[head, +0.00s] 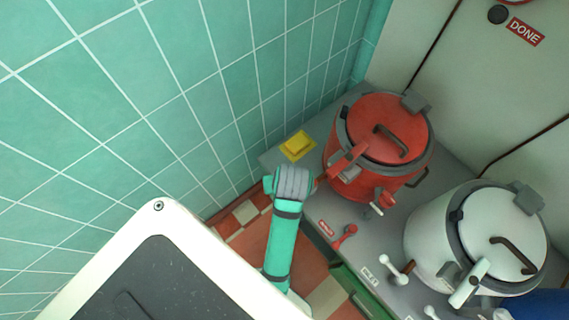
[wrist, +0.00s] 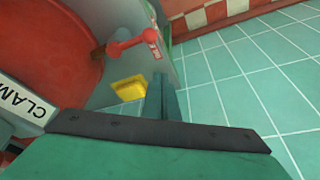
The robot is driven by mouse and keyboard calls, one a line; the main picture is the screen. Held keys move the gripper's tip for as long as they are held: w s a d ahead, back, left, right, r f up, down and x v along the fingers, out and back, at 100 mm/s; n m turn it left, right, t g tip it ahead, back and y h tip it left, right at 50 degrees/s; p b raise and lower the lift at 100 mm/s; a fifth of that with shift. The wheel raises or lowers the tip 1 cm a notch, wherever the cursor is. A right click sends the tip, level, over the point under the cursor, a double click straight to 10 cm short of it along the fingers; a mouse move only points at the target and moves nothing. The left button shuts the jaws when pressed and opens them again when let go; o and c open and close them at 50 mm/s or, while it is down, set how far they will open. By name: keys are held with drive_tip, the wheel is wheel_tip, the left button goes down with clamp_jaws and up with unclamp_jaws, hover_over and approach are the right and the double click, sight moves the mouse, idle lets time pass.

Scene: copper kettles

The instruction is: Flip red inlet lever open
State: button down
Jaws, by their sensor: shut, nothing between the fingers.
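The red inlet lever (head: 345,236) is on the grey counter in front of the red kettle (head: 388,130), with a small red label (head: 326,228) beside it. In the wrist view the red lever (wrist: 130,44) shows at the upper middle, beyond my fingertips and apart from them. My gripper (wrist: 159,82) is shut and empty. In the head view my arm's end is left of the red kettle; the fingers are mostly hidden there. The red kettle (wrist: 50,45) also fills the left of the wrist view.
A yellow block (head: 297,145) sits at the counter's back left, by the tiled wall. A white kettle (head: 460,235) with a white lever (head: 397,268) stands at the right. A clamp handle with a CLAMP label (wrist: 22,98) is at the left of the wrist view.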

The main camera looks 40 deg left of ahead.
drive_tip(key=r, duration=0.1)
drive_tip(key=d+r, duration=0.1)
drive_tip(key=r, duration=0.1)
drive_tip(key=shift+w+d+r, duration=0.15)
drive_tip(key=shift+d+r, duration=0.15)
idle(0.4)
drive_tip(key=d+f+m+t, duration=0.1)
drive_tip(key=f, duration=0.1)
drive_tip(key=d+f+m+t, duration=0.1)
drive_tip(key=d+f+m, duration=0.1)
drive_tip(key=shift+d+f+t+y, duration=0.2)
drive_tip(key=shift+d+t+y, duration=0.1)
drive_tip(key=shift+t, duration=0.1)
drive_tip(key=s+d+r+m+t+h, duration=0.25)
drive_tip(key=s+d+m+t, duration=0.35)
drive_tip(key=d, duration=0.6)
drive_tip(key=s+d+r+t+h, duration=0.1)
drive_tip(key=s+d+r+t, duration=0.2)
drive_tip(key=s+r, duration=0.4)
drive_tip(key=shift+s+d+r+t, duration=0.25)
drive_tip(key=shift+s+r+t, duration=0.15)
drive_tip(key=shift+s, duration=0.2)
